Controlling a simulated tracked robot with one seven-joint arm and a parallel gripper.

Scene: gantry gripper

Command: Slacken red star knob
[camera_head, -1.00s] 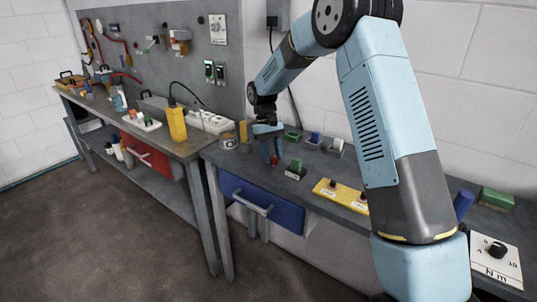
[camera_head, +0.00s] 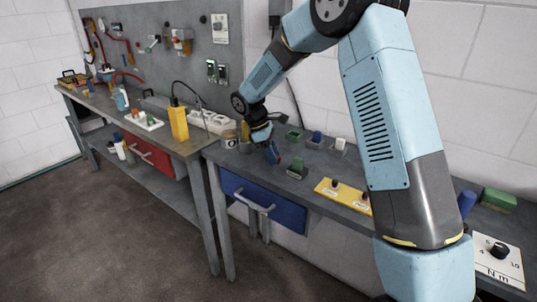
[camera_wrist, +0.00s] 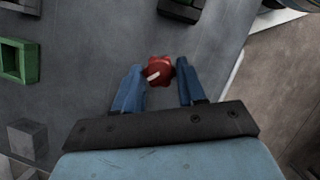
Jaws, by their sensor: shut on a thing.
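The red star knob (camera_wrist: 159,71) shows in the wrist view between the two blue fingertips of my gripper (camera_wrist: 160,78). It has a pale streak across its top. My gripper is shut on it, one finger on each side. In the head view my gripper (camera_head: 272,152) reaches down to the grey bench top, tilted, near the left end of the bench. The knob is too small and too covered there to make out clearly. What the knob is mounted on is hidden beneath it.
A green open frame (camera_wrist: 32,62) and a grey block (camera_wrist: 27,138) lie to the left in the wrist view. In the head view a green-topped block (camera_head: 297,167) and a yellow panel with knobs (camera_head: 342,193) stand right of my gripper. A blue drawer (camera_head: 262,200) is below.

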